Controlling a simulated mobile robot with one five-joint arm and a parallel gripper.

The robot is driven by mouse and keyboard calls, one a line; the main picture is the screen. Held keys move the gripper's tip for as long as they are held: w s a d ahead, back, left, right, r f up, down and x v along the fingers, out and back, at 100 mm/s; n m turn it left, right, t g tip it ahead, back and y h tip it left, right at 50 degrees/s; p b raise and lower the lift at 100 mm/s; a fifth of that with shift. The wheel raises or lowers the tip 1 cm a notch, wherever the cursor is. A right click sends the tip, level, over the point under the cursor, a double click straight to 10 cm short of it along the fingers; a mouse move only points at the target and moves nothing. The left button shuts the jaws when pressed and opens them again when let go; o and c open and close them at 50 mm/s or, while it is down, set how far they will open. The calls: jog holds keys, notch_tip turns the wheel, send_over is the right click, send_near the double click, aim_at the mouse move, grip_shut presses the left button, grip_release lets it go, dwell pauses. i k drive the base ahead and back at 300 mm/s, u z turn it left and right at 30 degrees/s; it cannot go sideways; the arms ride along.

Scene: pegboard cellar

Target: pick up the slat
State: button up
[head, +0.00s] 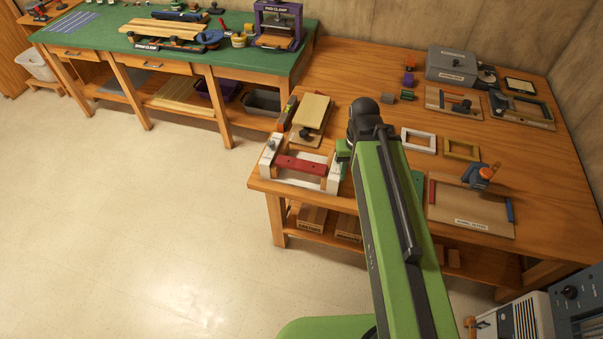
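A red slat-like bar (302,165) lies across a white and wooden fixture (327,185) at the near left corner of the right-hand wooden bench. Several pale wooden slats (160,30) lie side by side on the green-topped bench at the back left. The picture does not settle which of these is the slat. My green arm rises from the bottom, and its dark upper joint stands just right of the red bar. The right end of the fixture is partly covered by the arm.
A wooden board (311,112) on a block stands behind the fixture. A white frame (418,140), a yellow frame (461,149) and a labelled tray (470,207) lie right of my arm. A grey box (451,66) stands at the back. The floor at left is clear.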

aim_at(300, 165)
jog(key=k, duration=1.2)
jog(key=u, duration=0.45)
jog(key=i, duration=0.75)
jog(key=u, duration=0.95)
jog(key=i, duration=1.45)
jog(key=z, duration=0.2)
